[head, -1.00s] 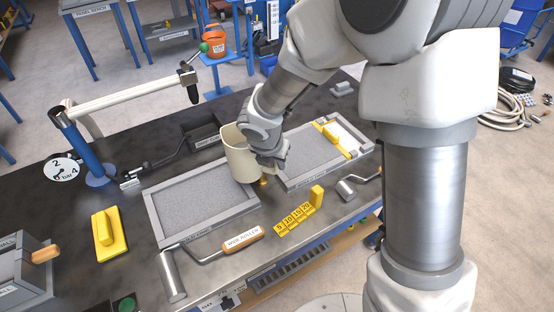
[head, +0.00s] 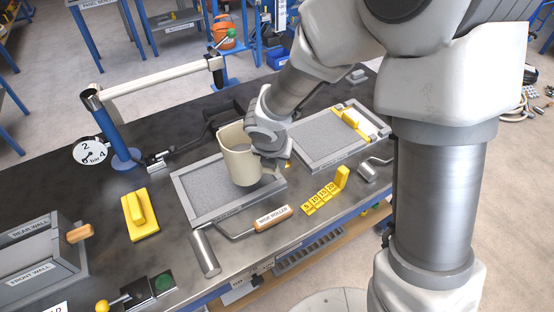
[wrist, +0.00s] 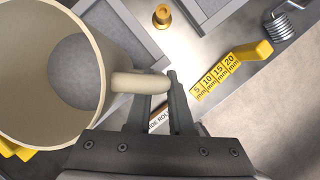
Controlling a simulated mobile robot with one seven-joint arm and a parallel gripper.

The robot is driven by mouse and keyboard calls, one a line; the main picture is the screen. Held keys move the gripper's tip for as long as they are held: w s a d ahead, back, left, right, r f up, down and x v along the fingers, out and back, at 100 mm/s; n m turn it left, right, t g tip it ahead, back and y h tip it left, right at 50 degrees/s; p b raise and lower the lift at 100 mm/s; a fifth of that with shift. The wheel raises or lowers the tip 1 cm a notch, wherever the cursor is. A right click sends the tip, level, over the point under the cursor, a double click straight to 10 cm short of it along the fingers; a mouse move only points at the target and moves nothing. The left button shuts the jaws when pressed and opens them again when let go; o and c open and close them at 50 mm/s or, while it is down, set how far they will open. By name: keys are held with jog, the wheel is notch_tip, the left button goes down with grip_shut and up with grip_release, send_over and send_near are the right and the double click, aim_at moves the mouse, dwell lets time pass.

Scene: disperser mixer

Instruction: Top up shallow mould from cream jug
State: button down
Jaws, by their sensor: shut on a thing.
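A cream jug (head: 238,162) hangs upright or nearly so above the right part of the left grey-framed mould (head: 181,193), hiding part of it. My gripper (head: 272,158) is shut on the jug's handle (wrist: 138,84), to the right of its body. The wrist view looks into the jug's mouth; grey shows inside (wrist: 82,72). A second grey-framed mould (head: 309,157) lies to the right, with a yellow tool (head: 350,122) across its far right end. Both moulds hold grey, speckled surfaces. I cannot read their labels. No stream from the jug is visible.
A wide roller (head: 205,252) and a yellow stepped gauge (head: 323,194) lie in front of the moulds. A yellow float (head: 139,214) lies left. A blue post with a white arm (head: 160,79) stands behind. A small brass piece (wrist: 162,15) shows in the wrist view.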

jog(key=shift+a+r, duration=0.15)
jog(key=shift+r+h+p, duration=0.5)
jog(key=shift+r+p, duration=0.25)
jog(key=shift+p, duration=0.2)
jog(key=shift+r+n+g+h+p, duration=0.3)
jog(key=shift+r+n+h+p, duration=0.15)
jog(key=shift+r+h+p, duration=1.05)
jog(key=shift+r+n+g+h+p, duration=0.4)
jog(key=shift+r+h+p, duration=0.5)
jog(key=shift+r+h, duration=1.05)
jog(key=shift+f+h+p, duration=0.1)
jog(key=shift+h+p, duration=0.35)
jog(key=shift+p, duration=0.1)
jog(key=shift+w+a+r+n+h+p, duration=0.15)
jog(key=shift+a+n+h+p, duration=0.3)
jog(key=shift+a+h+p, duration=0.45)
jog(key=shift+w+a+h+p, duration=0.15)
jog(key=shift+a+h+p, duration=0.25)
jog(key=shift+a+h, duration=0.45)
dwell(1.2)
